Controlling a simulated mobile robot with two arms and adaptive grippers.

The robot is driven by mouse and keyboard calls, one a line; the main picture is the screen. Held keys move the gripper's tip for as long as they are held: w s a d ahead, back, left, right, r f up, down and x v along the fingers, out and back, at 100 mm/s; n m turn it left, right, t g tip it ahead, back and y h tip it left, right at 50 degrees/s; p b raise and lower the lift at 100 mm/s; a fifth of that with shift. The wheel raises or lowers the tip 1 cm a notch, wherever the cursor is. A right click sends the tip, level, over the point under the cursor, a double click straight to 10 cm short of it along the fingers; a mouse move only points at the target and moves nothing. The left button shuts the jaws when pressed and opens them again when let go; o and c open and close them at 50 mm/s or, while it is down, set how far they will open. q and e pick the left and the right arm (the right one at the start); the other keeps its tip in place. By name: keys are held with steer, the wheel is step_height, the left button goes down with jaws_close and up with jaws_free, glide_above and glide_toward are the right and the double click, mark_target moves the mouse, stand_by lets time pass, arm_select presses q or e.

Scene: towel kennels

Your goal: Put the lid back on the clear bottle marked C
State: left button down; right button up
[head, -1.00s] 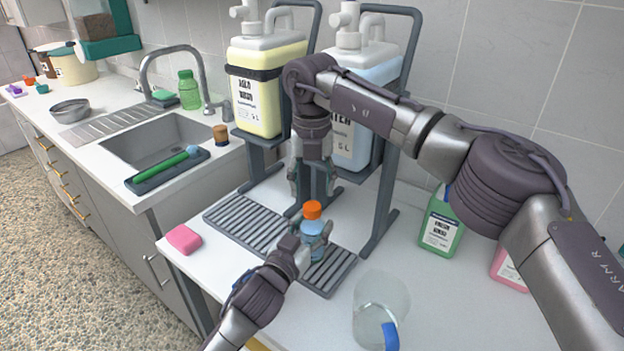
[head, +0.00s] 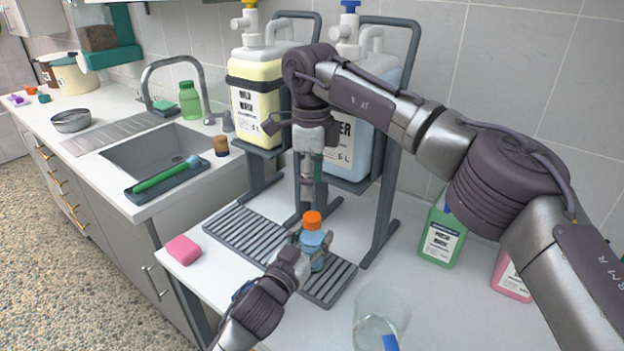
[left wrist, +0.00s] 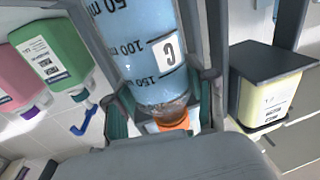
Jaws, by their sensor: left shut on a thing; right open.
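The clear bottle marked C (head: 314,257) holds blue liquid and stands upright over the grey slatted rack. Its C label and volume marks show in the left wrist view (left wrist: 168,52), where it appears upside down. My left gripper (head: 312,250) is shut around the bottle's side. The orange lid (head: 312,220) sits on top of the bottle's neck; it also shows at the lower end in the left wrist view (left wrist: 174,123). I cannot tell how tightly it is seated. My right gripper (head: 308,198) is open and empty, pointing down just above the lid, apart from it.
Yellow (head: 258,105) and blue (head: 355,135) jugs stand on raised stands behind the rack (head: 245,240). Green (head: 442,235) and pink (head: 512,280) bottles stand right.

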mark_target(312, 216)
step_height(312, 216, down, 8)
steer(key=shift+f, duration=0.1)
stand_by(0.6)
jaws_close()
steer(key=shift+m, duration=0.9)
steer(key=shift+o, duration=0.7)
jaws_free()
